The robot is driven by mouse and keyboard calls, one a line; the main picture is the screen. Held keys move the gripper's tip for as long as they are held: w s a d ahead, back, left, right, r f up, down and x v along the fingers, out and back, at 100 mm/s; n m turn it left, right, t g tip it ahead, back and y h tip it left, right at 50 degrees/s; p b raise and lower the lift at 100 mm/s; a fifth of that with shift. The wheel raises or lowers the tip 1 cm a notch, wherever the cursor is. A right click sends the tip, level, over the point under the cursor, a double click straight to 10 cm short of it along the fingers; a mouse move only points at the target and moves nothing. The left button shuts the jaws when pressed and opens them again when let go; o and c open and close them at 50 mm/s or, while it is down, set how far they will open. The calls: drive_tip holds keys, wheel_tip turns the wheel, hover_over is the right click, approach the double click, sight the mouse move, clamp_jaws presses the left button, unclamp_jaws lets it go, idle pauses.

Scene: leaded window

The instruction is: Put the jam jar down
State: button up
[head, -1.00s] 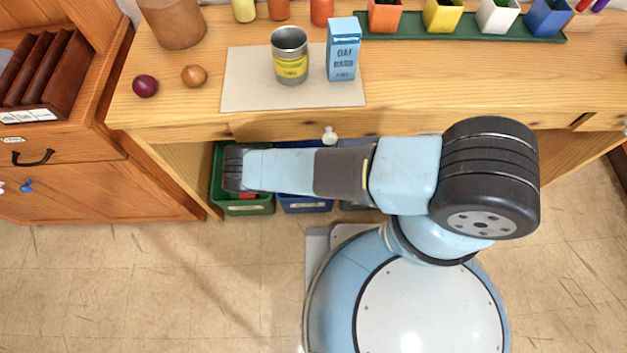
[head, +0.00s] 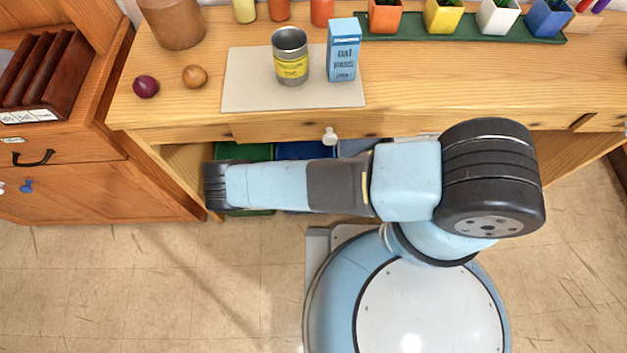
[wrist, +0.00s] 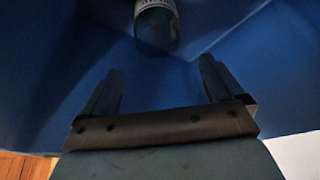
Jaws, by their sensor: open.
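In the wrist view, a jar-like thing (wrist: 156,25) with a pale label stands or lies inside a blue bin (wrist: 55,75); it looks like the jam jar, but the picture is dark and its top is cut off. My gripper (wrist: 160,85) is open, its two fingers apart with nothing between them. The jar is beyond the fingertips, apart from them. In the head view my gripper is hidden beneath my arm, and the blue bin (head: 305,150) shows only in part under the table.
A green bin (head: 243,151) stands left of the blue one, under the wooden table's (head: 420,85) front edge. On the table are a mat (head: 240,95), an open tin (head: 290,68), a blue carton (head: 343,50), an onion (head: 195,76) and a plum-coloured ball (head: 146,86).

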drive_tip(key=v, duration=0.7)
drive_tip(key=shift+r, duration=0.25)
drive_tip(key=shift+s+a, duration=0.1)
drive_tip(key=shift+s, duration=0.05)
